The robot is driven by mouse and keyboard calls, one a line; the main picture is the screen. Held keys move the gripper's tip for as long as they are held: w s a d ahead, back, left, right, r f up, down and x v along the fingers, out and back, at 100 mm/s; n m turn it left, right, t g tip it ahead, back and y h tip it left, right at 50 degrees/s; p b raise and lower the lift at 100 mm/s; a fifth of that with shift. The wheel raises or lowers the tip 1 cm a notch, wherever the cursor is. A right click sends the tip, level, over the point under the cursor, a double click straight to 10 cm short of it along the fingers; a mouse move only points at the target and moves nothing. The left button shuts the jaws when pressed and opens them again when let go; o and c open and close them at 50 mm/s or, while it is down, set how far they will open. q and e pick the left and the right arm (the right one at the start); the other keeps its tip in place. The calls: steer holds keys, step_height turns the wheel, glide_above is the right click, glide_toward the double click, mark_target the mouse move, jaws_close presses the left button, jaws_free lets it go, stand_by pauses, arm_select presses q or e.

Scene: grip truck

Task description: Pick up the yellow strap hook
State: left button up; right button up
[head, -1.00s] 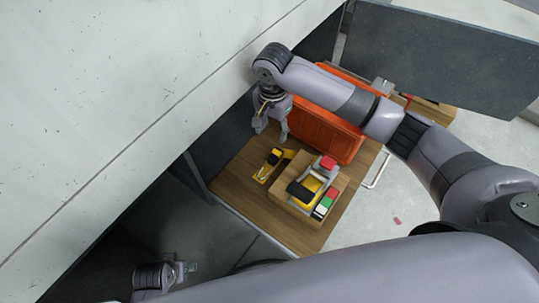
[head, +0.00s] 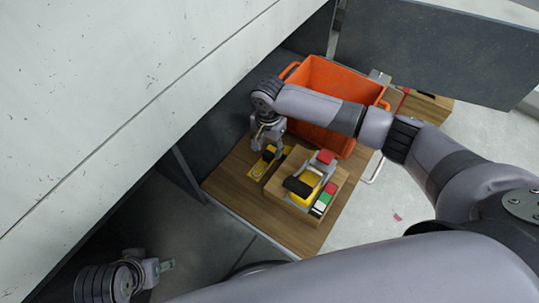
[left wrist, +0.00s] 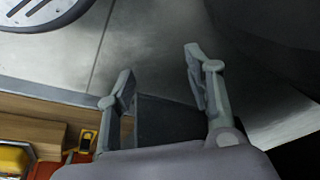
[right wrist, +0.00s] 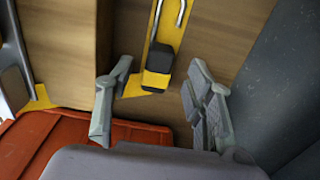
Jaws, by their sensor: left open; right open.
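The yellow strap hook (head: 259,168) lies on the wooden board, left of a wooden box, in the head view. In the right wrist view the strap hook (right wrist: 162,45) shows a black grip, a yellow body and a bare metal hook end. My right gripper (head: 267,150) is open above the black-grip end of the strap hook. In the right wrist view the fingers of my right gripper (right wrist: 157,90) stand apart on either side of the black grip, with nothing between them held. My left gripper (left wrist: 158,75) is open and empty, low at the left in the head view, away from the hook.
A wooden box (head: 280,200) carrying a yellow and black tool and colored blocks stands right of the hook. An orange crate (head: 330,82) is behind it. A pale wall (head: 120,80) runs along the left. Dark panels flank the wooden board (head: 290,238).

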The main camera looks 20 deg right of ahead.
mark_target(270, 151)
step_height(270, 151, down, 4)
steer(key=shift+d+r+b, duration=0.15)
steer(key=shift+r+b, duration=0.1)
steer(key=shift+b, duration=0.2)
steer(key=shift+r, duration=0.1)
steer(key=shift+c, duration=0.5)
jaws_close()
